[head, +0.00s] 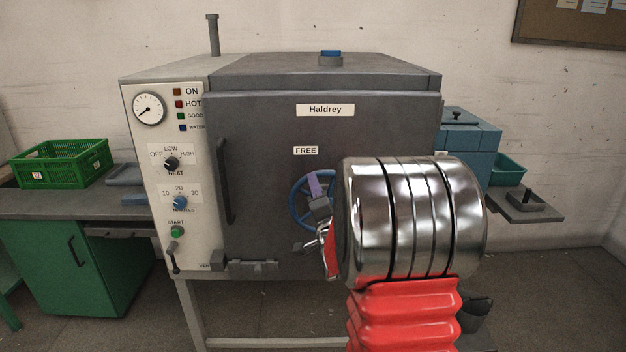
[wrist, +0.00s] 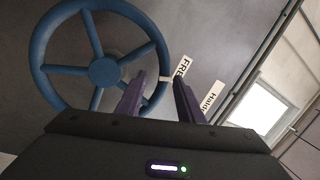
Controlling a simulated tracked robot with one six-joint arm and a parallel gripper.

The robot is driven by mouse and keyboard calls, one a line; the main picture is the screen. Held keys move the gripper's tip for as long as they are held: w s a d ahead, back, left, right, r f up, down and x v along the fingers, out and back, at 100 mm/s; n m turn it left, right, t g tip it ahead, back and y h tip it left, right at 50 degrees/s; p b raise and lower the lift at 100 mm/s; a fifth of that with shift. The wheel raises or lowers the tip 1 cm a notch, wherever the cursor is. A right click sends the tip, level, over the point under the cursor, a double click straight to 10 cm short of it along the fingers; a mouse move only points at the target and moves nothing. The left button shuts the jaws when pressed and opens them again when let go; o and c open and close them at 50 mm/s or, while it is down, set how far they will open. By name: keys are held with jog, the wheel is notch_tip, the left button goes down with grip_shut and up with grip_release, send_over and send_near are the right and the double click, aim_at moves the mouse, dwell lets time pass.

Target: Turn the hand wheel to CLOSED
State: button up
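The blue hand wheel (head: 293,201) is on the dark front door of the Haldrey machine, partly hidden by my arm. In the wrist view the wheel (wrist: 36,62) shows its round hub and several spokes. My gripper (wrist: 160,82) has its two purple fingers apart, at the wheel's right rim. The rim seems to run between the fingers; I cannot tell whether they touch it. A small pale mark (wrist: 167,78) shows there. A FREE label (head: 306,150) is above the wheel. No CLOSED label is visible.
A control panel (head: 186,235) with knobs and a gauge is left of the door. A vertical door handle (head: 224,180) stands out left of the wheel. A green crate (head: 62,163) is on the left bench, and blue equipment (head: 468,150) is at right.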

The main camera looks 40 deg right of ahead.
jog(key=shift+x, duration=2.45)
jog(key=shift+c, duration=0.2)
grip_shut()
jog(key=shift+f, duration=0.1)
